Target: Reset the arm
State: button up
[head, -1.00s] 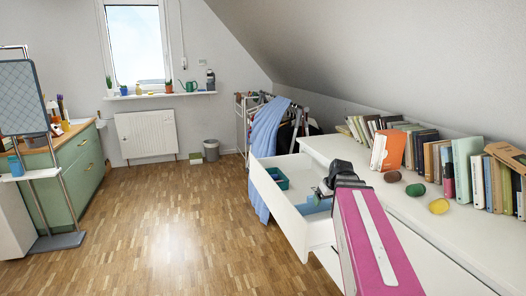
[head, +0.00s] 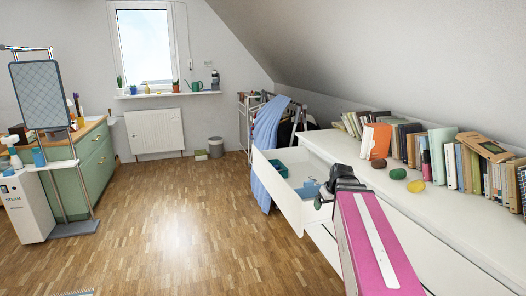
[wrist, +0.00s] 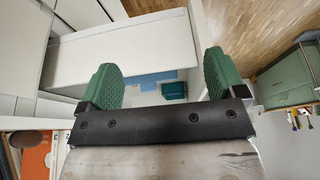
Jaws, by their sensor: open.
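My gripper (head: 326,200) hangs at the end of my pink arm, by the near end of the open white drawer (head: 275,191) in the head view. In the wrist view, its two green fingers (wrist: 162,82) are wide apart with nothing held between them. The drawer sticks out from a long white dresser (head: 440,222). A teal bin (head: 279,168) and something blue (head: 308,189) lie inside it. The teal bin (wrist: 174,90) and the blue thing (wrist: 150,79) also show beyond the fingers in the wrist view. My gripper hides part of the drawer's near end.
Books (head: 465,165) line the dresser top, with a green item (head: 398,173) and a yellow item (head: 415,186) in front. A striped blue cloth (head: 268,125) hangs behind the drawer. A white steam unit (head: 25,208) stands at far left.

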jog(key=s+a+f+m+g, duration=0.1)
jog(key=s+a+f+g, duration=0.1)
jog(key=s+f, duration=0.4)
jog(key=s+a+f+m+g+h, duration=0.1)
jog(key=s+a+f, duration=0.4)
jog(key=f, duration=0.6)
jog(key=shift+s+a+f+m+g, duration=0.25)
jog(key=shift+s+m+g, duration=0.25)
jog(key=shift+s+m, duration=0.2)
